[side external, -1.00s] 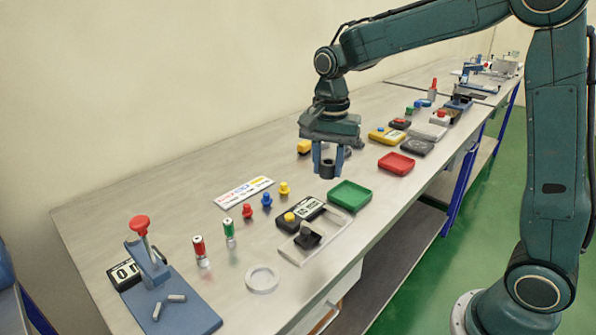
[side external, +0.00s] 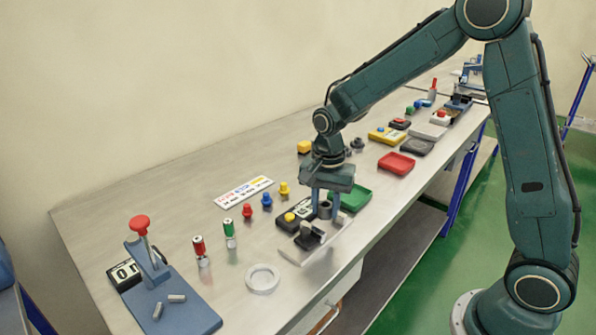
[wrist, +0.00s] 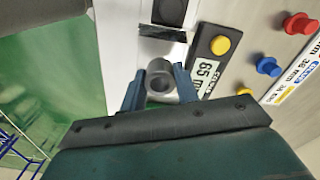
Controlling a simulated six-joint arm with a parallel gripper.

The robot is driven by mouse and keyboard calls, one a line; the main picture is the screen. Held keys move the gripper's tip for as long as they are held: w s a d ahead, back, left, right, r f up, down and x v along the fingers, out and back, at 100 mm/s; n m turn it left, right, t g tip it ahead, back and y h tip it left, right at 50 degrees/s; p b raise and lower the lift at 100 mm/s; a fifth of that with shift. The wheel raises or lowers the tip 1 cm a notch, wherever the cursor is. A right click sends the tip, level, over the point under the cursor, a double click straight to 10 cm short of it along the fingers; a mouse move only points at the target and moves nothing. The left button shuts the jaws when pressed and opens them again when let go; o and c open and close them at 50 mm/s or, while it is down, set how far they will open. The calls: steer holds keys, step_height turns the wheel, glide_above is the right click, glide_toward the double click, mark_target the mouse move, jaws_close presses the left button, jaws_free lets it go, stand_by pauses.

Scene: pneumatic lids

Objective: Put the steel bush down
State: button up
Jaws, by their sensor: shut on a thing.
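The steel bush (side external: 325,211) is a short dark grey ring held upright between the blue fingers of my gripper (side external: 325,203). In the wrist view the bush (wrist: 160,84) shows its open bore, with one finger on each side of it. My gripper (wrist: 159,88) is shut on it. The bush is low over the far end of a pale flat plate (side external: 322,247), beside the black counter. I cannot tell whether its underside touches the plate. A dark block with a grey rounded piece (side external: 310,236) sits nearer on the same plate.
The black counter with a yellow button (side external: 291,217) is close on the left; it reads 65 in the wrist view (wrist: 212,62). A green tray (side external: 354,197) is close behind. Red, blue and yellow knobs (side external: 267,200) stand further left. The bench's front edge is near.

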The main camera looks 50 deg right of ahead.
mark_target(324, 228)
steer(key=shift+f, duration=1.6)
steer(key=shift+f, duration=0.15)
steer(key=o, duration=1.1)
steer(key=shift+c, duration=0.2)
step_height(324, 228, up, 12)
steer(key=shift+r, duration=0.25)
